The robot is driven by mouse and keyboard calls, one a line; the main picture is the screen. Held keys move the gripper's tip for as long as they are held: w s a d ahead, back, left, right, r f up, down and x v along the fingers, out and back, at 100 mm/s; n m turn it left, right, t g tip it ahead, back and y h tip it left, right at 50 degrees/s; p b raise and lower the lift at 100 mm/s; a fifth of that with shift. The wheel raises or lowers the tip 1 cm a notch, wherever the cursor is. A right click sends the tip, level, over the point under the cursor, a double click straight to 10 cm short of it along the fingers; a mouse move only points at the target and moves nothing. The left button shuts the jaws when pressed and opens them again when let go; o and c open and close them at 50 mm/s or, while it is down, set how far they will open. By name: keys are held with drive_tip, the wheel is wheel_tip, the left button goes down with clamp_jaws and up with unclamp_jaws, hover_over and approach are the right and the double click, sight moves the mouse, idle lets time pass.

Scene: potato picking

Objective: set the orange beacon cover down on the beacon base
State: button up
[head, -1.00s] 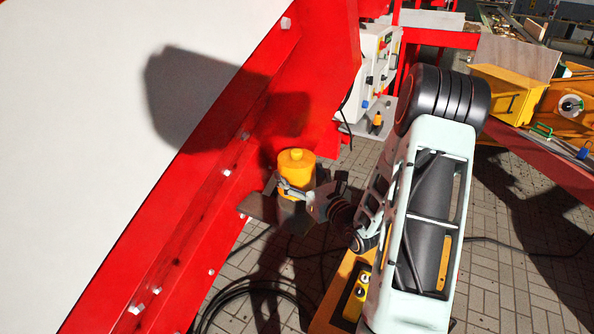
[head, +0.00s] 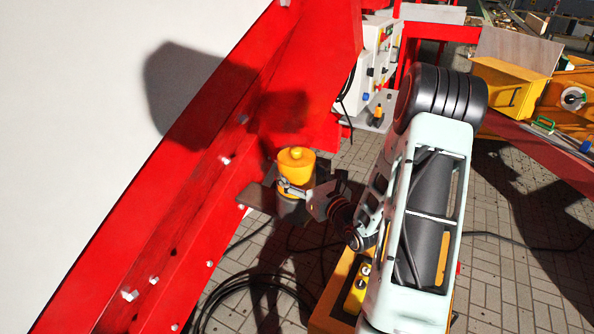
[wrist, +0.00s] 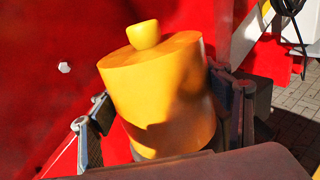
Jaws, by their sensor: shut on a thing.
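The orange beacon cover (head: 297,164), a yellow-orange cylinder with a small knob on top, is between the fingers of my gripper (head: 299,187). In the wrist view the cover (wrist: 160,90) leans a little, with one finger on each side, and my gripper (wrist: 165,125) is shut on it. The grey beacon base (head: 291,210) is directly under the cover, above a dark bracket plate (head: 256,197). Only a thin grey part shows below the cover in the wrist view. I cannot tell whether the cover is fully seated on the base.
A red frame (head: 190,210) with bolts stands close on the left, beside a large white panel (head: 90,80). A control box (head: 378,60) is behind. A yellow bin (head: 510,90) stands at the right. Black cables (head: 250,290) lie on the paved floor.

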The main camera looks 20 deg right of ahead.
drive_tip(key=shift+f+b, duration=0.45)
drive_tip(key=shift+f, duration=0.05)
drive_tip(key=o, duration=1.3)
drive_tip(key=s+d, duration=0.1)
drive_tip(key=s, duration=1.1)
drive_tip(key=shift+d, duration=0.25)
